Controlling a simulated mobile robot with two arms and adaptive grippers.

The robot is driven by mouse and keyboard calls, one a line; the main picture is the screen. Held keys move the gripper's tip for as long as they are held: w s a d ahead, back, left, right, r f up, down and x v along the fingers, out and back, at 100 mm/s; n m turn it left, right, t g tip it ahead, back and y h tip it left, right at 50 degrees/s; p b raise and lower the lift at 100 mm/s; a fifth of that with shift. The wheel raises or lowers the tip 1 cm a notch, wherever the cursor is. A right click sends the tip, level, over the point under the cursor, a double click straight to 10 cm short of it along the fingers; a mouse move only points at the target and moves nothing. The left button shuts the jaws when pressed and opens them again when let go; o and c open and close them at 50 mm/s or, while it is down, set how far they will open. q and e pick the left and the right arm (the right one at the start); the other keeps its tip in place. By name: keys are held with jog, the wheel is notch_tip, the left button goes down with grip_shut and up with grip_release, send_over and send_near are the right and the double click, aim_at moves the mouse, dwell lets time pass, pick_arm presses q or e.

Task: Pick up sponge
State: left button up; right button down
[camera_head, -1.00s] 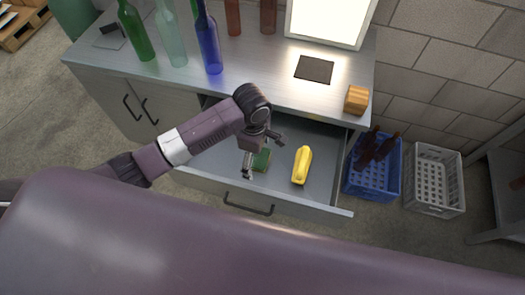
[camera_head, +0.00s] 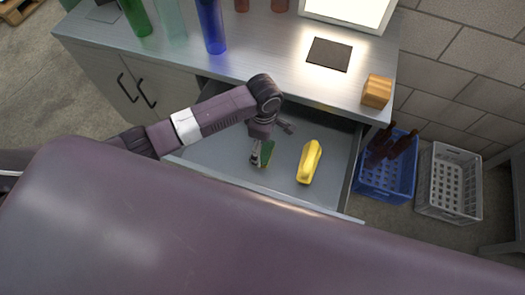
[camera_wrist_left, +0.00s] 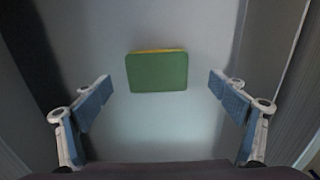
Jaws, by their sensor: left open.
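The sponge (camera_wrist_left: 157,73) is green with a yellow layer along its far edge. It lies in an open drawer (camera_head: 222,158). In the head view the sponge (camera_head: 267,152) is partly hidden by my left gripper (camera_head: 271,143). The left gripper is over the drawer with its fingers spread apart. In the left wrist view the left gripper (camera_wrist_left: 160,95) is open and empty. The sponge lies ahead of it, between the lines of the two fingers and touching neither. My right gripper is not in view.
A yellow object (camera_head: 309,162) lies in the drawer right of the sponge. The counter (camera_head: 275,62) above holds bottles, a dark square mat (camera_head: 329,54) and a wooden block (camera_head: 377,91). A blue crate (camera_head: 399,183) with brown bottles and a grey crate (camera_head: 450,205) stand right.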

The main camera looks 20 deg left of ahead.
aim_at(263, 151)
pick_arm(q)
jog(key=f, duration=0.4)
jog(key=shift+w+a+f, duration=0.1)
jog(key=shift+w+f, duration=0.1)
jog(key=shift+f, duration=0.15)
jog(key=c, duration=0.9)
jog(key=shift+o, duration=0.2)
jog(key=shift+r, duration=0.1)
notch_tip(263, 151, up, 20)
jog(key=p, duration=0.1)
jog(key=shift+o, duration=0.6)
